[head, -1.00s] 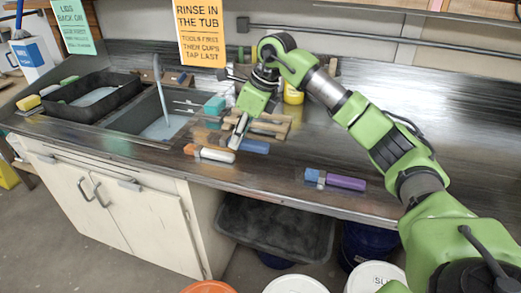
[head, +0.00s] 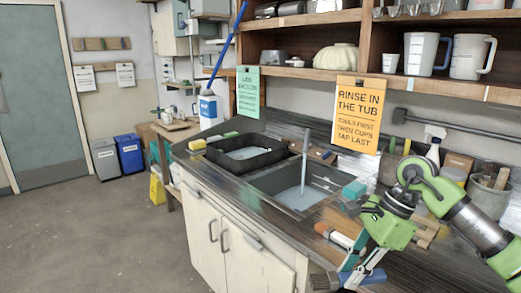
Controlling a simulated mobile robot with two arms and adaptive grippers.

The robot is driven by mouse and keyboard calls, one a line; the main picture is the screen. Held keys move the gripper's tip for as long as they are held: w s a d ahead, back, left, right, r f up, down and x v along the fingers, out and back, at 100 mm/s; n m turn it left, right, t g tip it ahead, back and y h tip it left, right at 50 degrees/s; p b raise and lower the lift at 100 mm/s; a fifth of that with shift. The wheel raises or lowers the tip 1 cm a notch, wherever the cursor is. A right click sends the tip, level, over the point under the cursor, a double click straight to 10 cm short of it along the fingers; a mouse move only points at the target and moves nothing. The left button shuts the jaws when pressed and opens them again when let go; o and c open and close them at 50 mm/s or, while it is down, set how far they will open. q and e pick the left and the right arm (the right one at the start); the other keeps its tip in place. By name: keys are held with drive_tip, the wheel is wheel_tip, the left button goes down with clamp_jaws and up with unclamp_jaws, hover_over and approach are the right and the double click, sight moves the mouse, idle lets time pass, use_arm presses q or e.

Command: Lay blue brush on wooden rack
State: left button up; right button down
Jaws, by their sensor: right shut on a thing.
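My right gripper (head: 352,268) comes in from the right, pointing down, and is shut on the blue brush (head: 374,277). The brush lies across the fingertips, its dark bristle head to the left and its blue handle to the right. It appears in front of the counter edge; its exact height is hard to tell. The wooden rack (head: 427,231) is on the counter at the right, partly hidden behind my right gripper and arm. My left gripper is not in view.
A white-handled brush with an orange part (head: 340,238) lies on the counter beside the gripper. A teal block (head: 355,190) sits by the sink. A bucket of tools (head: 488,198) stands behind my arm.

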drive_tip(key=s+f+n+g+h, duration=0.2)
drive_tip(key=s+f+n, duration=0.1)
drive_tip(key=s+n, duration=0.5)
drive_tip(key=s+a+f+n+g+h, duration=0.1)
drive_tip(key=s+f+n+g+h, duration=0.1)
drive_tip(key=s+n, duration=0.7)
drive_tip(key=shift+f+h, duration=0.3)
drive_tip(key=shift+f, duration=0.35)
